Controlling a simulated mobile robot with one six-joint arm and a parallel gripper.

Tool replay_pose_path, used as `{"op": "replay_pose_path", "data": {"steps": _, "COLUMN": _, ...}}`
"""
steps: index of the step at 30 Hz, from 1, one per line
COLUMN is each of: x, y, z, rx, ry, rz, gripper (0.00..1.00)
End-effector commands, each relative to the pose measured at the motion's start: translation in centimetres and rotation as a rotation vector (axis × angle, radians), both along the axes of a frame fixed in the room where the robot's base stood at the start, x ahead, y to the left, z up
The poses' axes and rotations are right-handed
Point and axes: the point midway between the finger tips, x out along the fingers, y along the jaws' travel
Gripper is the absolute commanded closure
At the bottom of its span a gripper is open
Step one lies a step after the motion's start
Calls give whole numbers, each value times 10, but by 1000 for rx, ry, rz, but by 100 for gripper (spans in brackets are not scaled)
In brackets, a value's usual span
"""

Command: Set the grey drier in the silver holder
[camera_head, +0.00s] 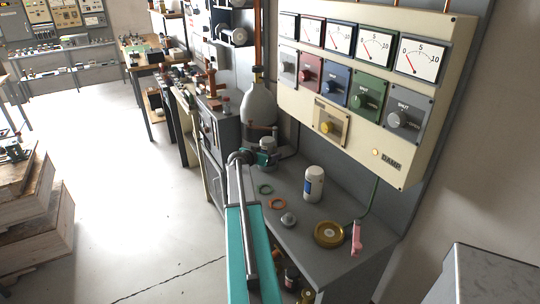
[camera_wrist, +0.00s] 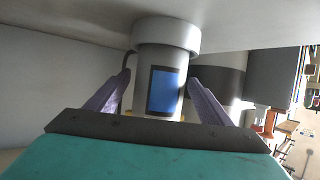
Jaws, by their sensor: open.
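In the wrist view a pale grey cylinder with a blue window, seemingly the grey drier (camera_wrist: 146,72), stands between the fingers of my gripper (camera_wrist: 155,92). The fingers are spread, one on each side, with the jaws open; I cannot tell if they touch it. Its wider end is at the top of the picture. In the head view it appears to be the small pale-topped cylinder (camera_head: 267,144) at the far end of my arm, beside the large grey tank (camera_head: 259,105). My fingers are hard to make out there. I cannot surely pick out the silver holder.
A meter panel (camera_head: 360,85) overhangs the bench.

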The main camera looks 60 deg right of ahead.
Motion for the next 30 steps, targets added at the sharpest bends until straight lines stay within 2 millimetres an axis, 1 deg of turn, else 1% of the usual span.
{"op": "replay_pose_path", "data": {"steps": 1, "x": -1, "y": 7, "z": 1, "rx": 0, "ry": -1, "rz": 0, "gripper": 26}}
{"op": "replay_pose_path", "data": {"steps": 18, "x": 1, "y": 63, "z": 25, "rx": 0, "ry": -1, "rz": 0, "gripper": 26}}
{"op": "replay_pose_path", "data": {"steps": 24, "x": 1, "y": 71, "z": 29, "rx": 0, "ry": 0, "rz": 0, "gripper": 26}}
{"op": "replay_pose_path", "data": {"steps": 30, "x": 1, "y": 71, "z": 30, "rx": 0, "ry": 0, "rz": -1, "gripper": 26}}
